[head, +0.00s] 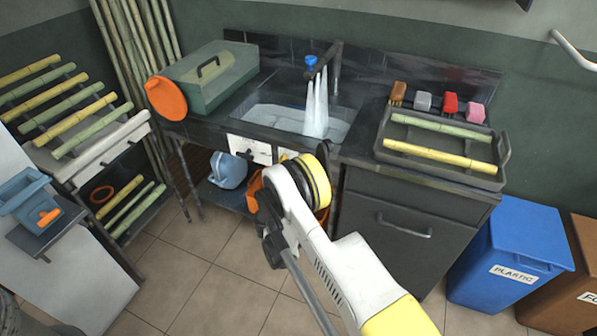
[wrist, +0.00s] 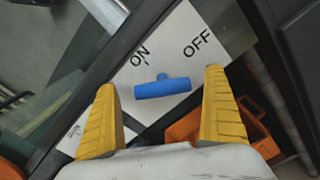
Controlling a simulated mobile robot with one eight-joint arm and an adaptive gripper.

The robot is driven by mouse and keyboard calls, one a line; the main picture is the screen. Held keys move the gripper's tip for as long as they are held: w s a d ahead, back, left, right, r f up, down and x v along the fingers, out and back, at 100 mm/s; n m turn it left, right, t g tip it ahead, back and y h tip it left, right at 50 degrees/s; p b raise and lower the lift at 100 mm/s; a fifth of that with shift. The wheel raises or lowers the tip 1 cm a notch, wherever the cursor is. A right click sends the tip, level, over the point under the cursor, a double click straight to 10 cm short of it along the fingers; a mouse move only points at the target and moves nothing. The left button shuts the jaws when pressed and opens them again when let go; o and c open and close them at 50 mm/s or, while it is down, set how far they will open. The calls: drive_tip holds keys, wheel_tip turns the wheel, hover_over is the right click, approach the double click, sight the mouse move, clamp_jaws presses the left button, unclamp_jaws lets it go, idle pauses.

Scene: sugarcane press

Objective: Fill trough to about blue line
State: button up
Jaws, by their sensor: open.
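The trough (head: 262,92) is a dark sink set in the counter. Pale water (head: 280,117) stands in it, and white streams (head: 316,105) fall from the dark tap (head: 336,62) with a blue top. I cannot make out a blue line. A white panel (head: 249,149) on the counter front also shows in the wrist view (wrist: 190,25), marked ON and OFF. Its blue T-shaped handle (wrist: 163,87) has its bar nearer the ON word. My gripper (wrist: 161,82) is open, with yellow fingers either side of the handle, apart from it. In the head view my arm hides the fingers.
A green-grey box (head: 210,75) with an orange disc (head: 166,98) stands left of the trough. A cane tray (head: 440,165) and several coloured blocks are at right. A blue jug (head: 228,170) sits below the counter; blue (head: 508,255) and brown bins stand right.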

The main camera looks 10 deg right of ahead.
wheel_tip(320, 180, up, 10)
drive_tip(key=shift+f, duration=0.1)
idle(7.5)
